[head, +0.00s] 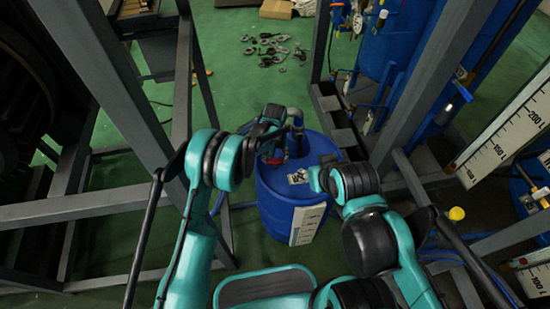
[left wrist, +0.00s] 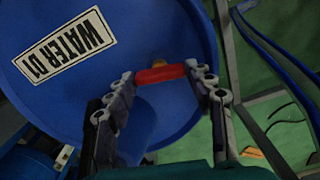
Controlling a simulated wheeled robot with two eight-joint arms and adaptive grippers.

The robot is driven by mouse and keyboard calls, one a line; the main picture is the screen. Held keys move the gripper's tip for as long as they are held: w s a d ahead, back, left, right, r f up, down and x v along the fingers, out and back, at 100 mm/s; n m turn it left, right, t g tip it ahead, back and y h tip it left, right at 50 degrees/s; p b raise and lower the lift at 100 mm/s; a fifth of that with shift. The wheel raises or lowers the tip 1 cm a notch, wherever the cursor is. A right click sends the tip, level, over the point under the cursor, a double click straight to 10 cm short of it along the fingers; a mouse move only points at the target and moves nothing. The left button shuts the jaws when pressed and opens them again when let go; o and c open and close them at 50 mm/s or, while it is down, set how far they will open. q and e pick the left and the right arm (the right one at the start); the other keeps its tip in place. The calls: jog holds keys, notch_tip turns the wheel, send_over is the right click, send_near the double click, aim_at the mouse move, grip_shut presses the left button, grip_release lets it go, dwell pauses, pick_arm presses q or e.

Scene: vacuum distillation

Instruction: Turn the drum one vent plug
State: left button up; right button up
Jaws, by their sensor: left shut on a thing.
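The blue drum (head: 275,200) stands upright on the floor in the head view. Its top (left wrist: 150,35) bears a white label (left wrist: 66,46) reading "WATER D1" in the left wrist view. The vent plug has a red bar-shaped handle (left wrist: 160,74), with a small brass-coloured part just behind it at the drum top. My left gripper (left wrist: 160,82) is shut on the red handle, one finger at each end. In the head view my left gripper (head: 270,152) is over the drum's left side, partly hidden by its wrist.
A grey pipe (head: 297,132) rises from the drum top near my left gripper. Grey steel frames (head: 188,90) flank the drum left and right. Blue tanks (head: 395,40) with valves stand behind right. Loose metal parts (head: 270,48) lie on the green floor behind.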

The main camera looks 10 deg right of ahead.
aim_at(275, 160)
pick_arm(q)
jog(key=n, duration=0.4)
jog(key=shift+n, duration=1.9)
jog(key=o, duration=1.2)
jog(key=shift+c, duration=0.2)
notch_tip(275, 160, up, 12)
